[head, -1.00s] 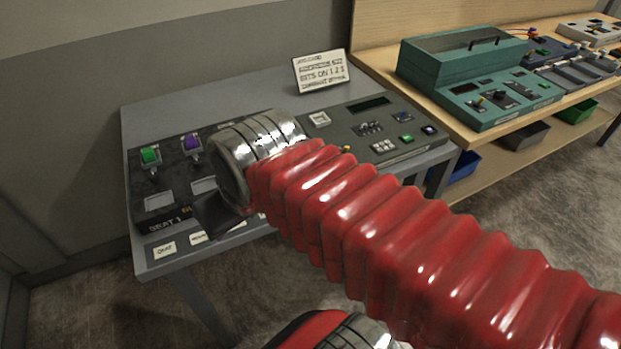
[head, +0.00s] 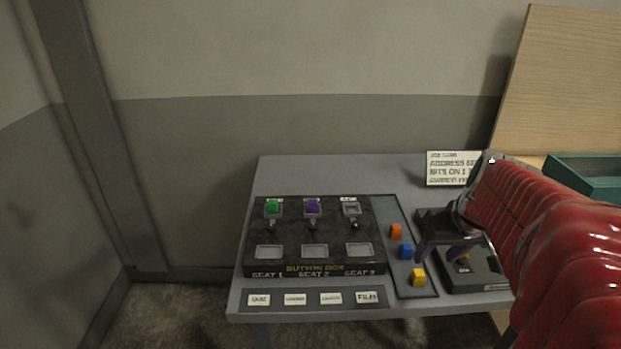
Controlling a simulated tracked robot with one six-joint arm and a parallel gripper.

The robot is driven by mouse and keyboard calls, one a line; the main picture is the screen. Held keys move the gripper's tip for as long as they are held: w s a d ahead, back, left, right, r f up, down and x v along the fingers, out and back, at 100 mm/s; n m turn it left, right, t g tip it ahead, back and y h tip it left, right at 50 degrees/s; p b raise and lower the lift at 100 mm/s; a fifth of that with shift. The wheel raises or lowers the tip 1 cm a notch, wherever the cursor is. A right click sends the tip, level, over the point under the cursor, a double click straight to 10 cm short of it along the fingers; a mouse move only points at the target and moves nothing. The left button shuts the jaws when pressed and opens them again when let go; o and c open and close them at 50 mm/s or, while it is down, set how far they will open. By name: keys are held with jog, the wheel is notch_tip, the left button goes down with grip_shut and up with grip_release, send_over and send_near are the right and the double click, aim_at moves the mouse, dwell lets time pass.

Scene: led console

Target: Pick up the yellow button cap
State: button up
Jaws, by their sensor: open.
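The yellow button cap (head: 419,277) sits at the front end of a narrow dark strip on the grey table. A blue cap (head: 406,251) and an orange cap (head: 396,231) stand behind it in the same strip. My gripper (head: 443,250) is open, with its two dark fingers apart and pointing down. It shows just up and to the right of the yellow cap, apart from it in the picture. Its height above the table is hard to tell. My red arm reaches in from the right and hides part of the console behind it.
The dark button box (head: 320,285) with three seats is left of the strip; green (head: 272,206) and purple (head: 312,206) caps show at its back. A sign card (head: 447,168) stands behind. Labelled cards line the front edge. A teal case (head: 590,178) is at right.

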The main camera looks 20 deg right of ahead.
jog(key=shift+s+d, duration=0.1)
jog(key=shift+d, duration=0.3)
send_over(420, 274)
jog(key=s, duration=0.3)
jog(key=shift+w+a+f, duration=0.1)
jog(key=shift+a+f, duration=0.05)
jog(key=shift+f, duration=1.2)
jog(key=shift+w+a+f, duration=0.1)
jog(key=shift+f, duration=1.25)
jog(key=shift+w+a+f, duration=0.1)
jog(key=shift+a+f, duration=0.05)
jog(key=shift+f, duration=1.2)
jog(key=shift+x, duration=2.6)
jog(key=shift+c, duration=0.3)
jog(key=shift+r, duration=0.1)
jog(key=c, duration=1.1)
